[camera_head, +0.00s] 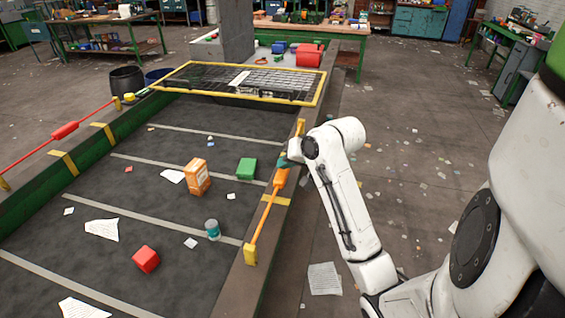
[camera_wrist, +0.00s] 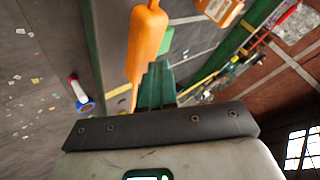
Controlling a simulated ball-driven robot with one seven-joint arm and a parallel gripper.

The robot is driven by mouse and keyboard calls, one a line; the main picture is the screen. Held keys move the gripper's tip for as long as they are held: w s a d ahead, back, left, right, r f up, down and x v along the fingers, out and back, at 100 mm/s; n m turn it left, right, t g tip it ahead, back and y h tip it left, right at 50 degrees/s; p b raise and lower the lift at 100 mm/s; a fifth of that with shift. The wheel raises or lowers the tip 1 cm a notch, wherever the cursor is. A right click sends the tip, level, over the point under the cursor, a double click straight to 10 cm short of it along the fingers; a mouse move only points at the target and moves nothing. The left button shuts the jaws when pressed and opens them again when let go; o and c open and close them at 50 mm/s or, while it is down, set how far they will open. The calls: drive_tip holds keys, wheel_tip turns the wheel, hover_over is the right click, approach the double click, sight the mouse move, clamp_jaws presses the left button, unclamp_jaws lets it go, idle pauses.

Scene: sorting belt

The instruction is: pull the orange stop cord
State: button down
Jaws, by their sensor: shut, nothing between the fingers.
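The orange stop cord (camera_head: 262,221) runs along the right rail of the belt between yellow brackets, with a thick orange handle (camera_head: 281,178) on it. My gripper (camera_head: 284,161) is at the upper end of this handle, over the rail. In the wrist view the handle (camera_wrist: 148,42) hangs close beyond the green fingers of my gripper (camera_wrist: 158,70). The fingers are together, with nothing seen between them. Whether they touch the handle or cord is unclear.
A red cord with a red handle (camera_head: 65,131) lines the left rail. The belt (camera_head: 120,170) carries an orange box (camera_head: 197,178), a green block (camera_head: 246,168), a red block (camera_head: 146,259) and a teal can (camera_head: 212,229). A yellow-framed mesh guard (camera_head: 190,66) crosses the far end.

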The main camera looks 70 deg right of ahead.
sight(286, 171)
drive_tip(key=shift+r+p, duration=1.6)
drive_tip(key=shift+r, duration=0.05)
wheel_tip(286, 171, up, 3)
drive_tip(key=p, duration=0.3)
wheel_tip(286, 171, up, 2)
drive_tip(key=shift+p, duration=0.65)
